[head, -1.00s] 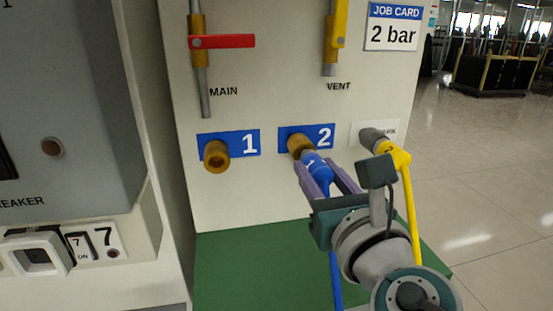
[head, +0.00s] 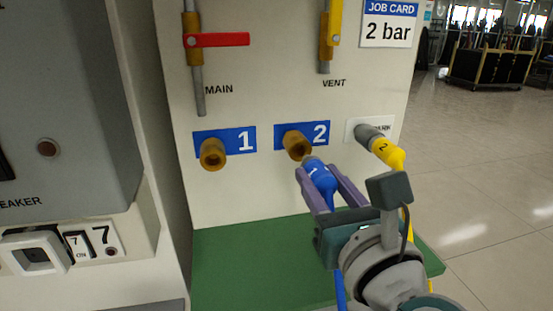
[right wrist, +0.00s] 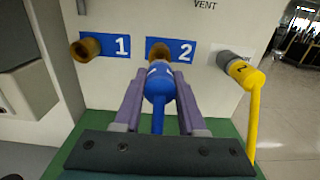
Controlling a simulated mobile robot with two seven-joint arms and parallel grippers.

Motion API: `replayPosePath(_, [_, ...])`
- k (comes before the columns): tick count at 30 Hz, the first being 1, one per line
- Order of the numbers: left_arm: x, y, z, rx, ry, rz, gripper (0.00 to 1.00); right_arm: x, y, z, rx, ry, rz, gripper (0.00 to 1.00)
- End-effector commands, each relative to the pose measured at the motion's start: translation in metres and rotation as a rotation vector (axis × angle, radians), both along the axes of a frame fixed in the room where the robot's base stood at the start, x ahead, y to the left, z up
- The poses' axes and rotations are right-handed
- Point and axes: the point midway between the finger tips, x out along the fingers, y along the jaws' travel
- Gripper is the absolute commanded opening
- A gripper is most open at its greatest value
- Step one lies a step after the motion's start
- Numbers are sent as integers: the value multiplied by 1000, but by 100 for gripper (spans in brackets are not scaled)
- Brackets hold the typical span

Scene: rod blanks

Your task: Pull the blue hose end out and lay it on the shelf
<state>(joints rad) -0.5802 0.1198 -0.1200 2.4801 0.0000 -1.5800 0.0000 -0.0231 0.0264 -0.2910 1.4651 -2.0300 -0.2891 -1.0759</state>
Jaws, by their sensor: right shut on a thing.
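The blue hose end (head: 321,184) is held between the purple fingers of my right gripper (head: 328,186), which is shut on it. It sits just in front of and below the brass port 2 (head: 297,146), whose open mouth shows in the head view. In the right wrist view the blue hose end (right wrist: 159,86) is between the fingers, just below the port (right wrist: 157,51), with its hose running down toward me. The green shelf (head: 245,262) lies below the panel and is bare at its left part. My left gripper is not in view.
Brass port 1 (head: 212,153) is empty, to the left. A yellow hose end (head: 387,153) sits on the grey park fitting (head: 368,136) at the right, close to my right gripper. A red valve handle (head: 218,40) and a yellow one (head: 334,22) are above. A grey cabinet (head: 70,110) stands left.

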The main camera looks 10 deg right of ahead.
Motion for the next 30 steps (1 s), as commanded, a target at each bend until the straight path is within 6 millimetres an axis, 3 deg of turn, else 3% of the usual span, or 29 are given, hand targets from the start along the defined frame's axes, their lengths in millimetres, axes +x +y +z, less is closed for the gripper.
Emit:
replayPosePath(18, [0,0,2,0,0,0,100,-7,0,0,0,0,1,0])
replayPosePath(30, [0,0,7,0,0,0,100,-32,-1,1,0,1,2,0])
